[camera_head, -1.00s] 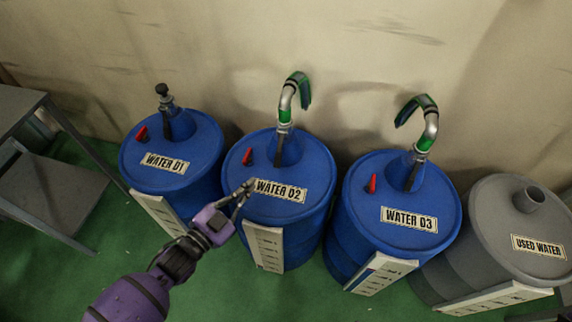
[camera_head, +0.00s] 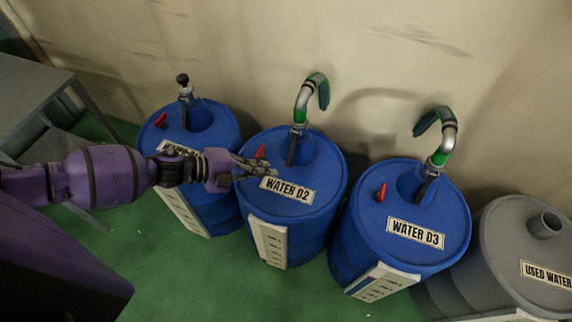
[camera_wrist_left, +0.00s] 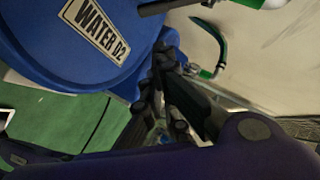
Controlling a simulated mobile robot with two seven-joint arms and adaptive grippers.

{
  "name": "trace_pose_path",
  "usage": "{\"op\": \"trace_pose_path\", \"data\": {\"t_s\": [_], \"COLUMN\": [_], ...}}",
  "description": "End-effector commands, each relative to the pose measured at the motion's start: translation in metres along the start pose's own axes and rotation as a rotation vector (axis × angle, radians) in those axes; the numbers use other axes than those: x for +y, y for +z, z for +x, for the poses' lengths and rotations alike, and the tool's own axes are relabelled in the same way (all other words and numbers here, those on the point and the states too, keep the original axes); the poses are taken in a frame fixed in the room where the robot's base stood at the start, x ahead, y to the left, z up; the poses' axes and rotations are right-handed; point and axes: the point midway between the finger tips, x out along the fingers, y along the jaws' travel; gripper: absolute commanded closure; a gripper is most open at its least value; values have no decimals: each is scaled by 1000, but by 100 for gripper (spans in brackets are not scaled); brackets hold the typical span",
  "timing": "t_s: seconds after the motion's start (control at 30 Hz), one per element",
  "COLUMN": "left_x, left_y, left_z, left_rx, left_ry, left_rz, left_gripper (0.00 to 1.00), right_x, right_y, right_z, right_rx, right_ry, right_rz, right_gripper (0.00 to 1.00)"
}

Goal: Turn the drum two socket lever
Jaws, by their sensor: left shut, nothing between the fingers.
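The blue drum labelled WATER 02 (camera_head: 292,230) stands in the middle of the head view; its top also shows at the upper left of the left wrist view (camera_wrist_left: 40,35). A socket (camera_head: 312,148) rises from its lid, with a dark lever (camera_head: 291,153) on its near side and a metal and green bent pipe (camera_head: 302,98) above. A red handle (camera_head: 261,151) stands left of it, partly behind my gripper. My left gripper (camera_head: 273,168) is shut and empty over the lid, left of the dark lever; contact is unclear. My right gripper is out of view.
Drum WATER 01 (camera_head: 222,120) stands left, partly behind my arm. Drum WATER 03 (camera_head: 440,255) with its bent pipe (camera_head: 448,130) stands right. A grey used-water drum (camera_head: 505,240) is at far right. The wall is close behind; a grey table (camera_head: 35,90) is at left.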

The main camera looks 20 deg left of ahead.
Motion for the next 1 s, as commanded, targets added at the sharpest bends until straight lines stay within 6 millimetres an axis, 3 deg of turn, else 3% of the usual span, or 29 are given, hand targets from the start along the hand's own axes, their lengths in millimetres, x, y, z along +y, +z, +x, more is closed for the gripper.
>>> {"op": "trace_pose_path", "data": {"t_s": [0.2, 0.4, 1.0], "left_x": [-2, 0, 2], "left_y": [0, 20, 30], "left_z": [49, 70, 79], "left_rx": [1, -2, 0], "left_ry": [-3, -1, -9], "left_rz": [2, 0, 6], "left_gripper": [100, 100, 100], "right_x": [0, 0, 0], "right_y": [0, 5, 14], "right_z": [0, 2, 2], "right_rx": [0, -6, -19], "right_ry": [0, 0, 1], "right_rz": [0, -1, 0], "right_gripper": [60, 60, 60]}}
